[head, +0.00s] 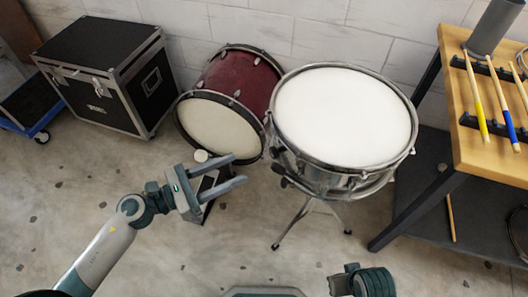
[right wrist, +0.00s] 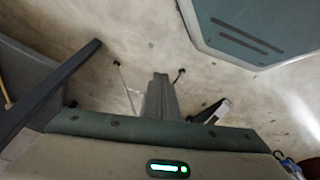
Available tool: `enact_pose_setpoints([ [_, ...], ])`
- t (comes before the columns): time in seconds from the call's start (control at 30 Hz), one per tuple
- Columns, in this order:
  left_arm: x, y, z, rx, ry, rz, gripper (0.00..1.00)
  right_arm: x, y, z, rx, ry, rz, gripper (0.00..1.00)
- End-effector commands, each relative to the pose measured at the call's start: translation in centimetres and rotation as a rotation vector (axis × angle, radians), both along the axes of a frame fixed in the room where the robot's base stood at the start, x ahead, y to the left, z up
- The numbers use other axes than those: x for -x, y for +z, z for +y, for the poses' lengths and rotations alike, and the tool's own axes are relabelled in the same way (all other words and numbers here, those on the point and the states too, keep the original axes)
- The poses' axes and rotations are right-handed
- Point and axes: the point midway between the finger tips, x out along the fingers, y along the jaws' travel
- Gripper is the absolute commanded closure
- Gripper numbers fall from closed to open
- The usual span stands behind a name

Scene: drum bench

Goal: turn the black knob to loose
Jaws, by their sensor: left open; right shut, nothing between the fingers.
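The snare drum (head: 343,118) stands on a thin metal stand (head: 311,212). Small dark knob-like parts show on its near left side, one lower (head: 284,183) and one higher (head: 274,153); I cannot tell for sure which is the black knob or how it is turned. My left gripper (head: 239,169) is open and empty, its fingers pointing right toward the lower dark part, with a gap between. My right gripper (right wrist: 160,84) is shut and empty, low over the floor in the right wrist view. In the head view only part of my right arm shows at the bottom edge.
A red bass drum (head: 232,78) lies behind my left gripper, with a dark pedal (head: 208,188) in front. A black case (head: 105,70) stands at the back left. A wooden bench (head: 490,141) with drumsticks (head: 476,95) is at the right. The front floor is mostly clear.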

Motion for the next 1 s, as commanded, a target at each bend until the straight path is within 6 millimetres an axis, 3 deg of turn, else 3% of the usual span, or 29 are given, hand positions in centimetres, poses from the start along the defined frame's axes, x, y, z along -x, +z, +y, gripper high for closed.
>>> enact_pose_setpoints([
  [0.5,-4.2,0.2,-7.5,0.002,-0.001,-0.001,0.54,-0.5,-5.9,0.1,-0.004,0.004,0.012,1.00],
  [0.7,-4.8,0.1,-8.6,0.001,0.000,0.000,0.54,-0.5,-6.8,0.1,-0.004,0.004,0.011,1.00],
  [1.0,-4.9,0.0,-8.8,0.000,0.000,0.000,0.54,-0.5,-7.0,0.1,-0.005,0.005,0.010,1.00],
])
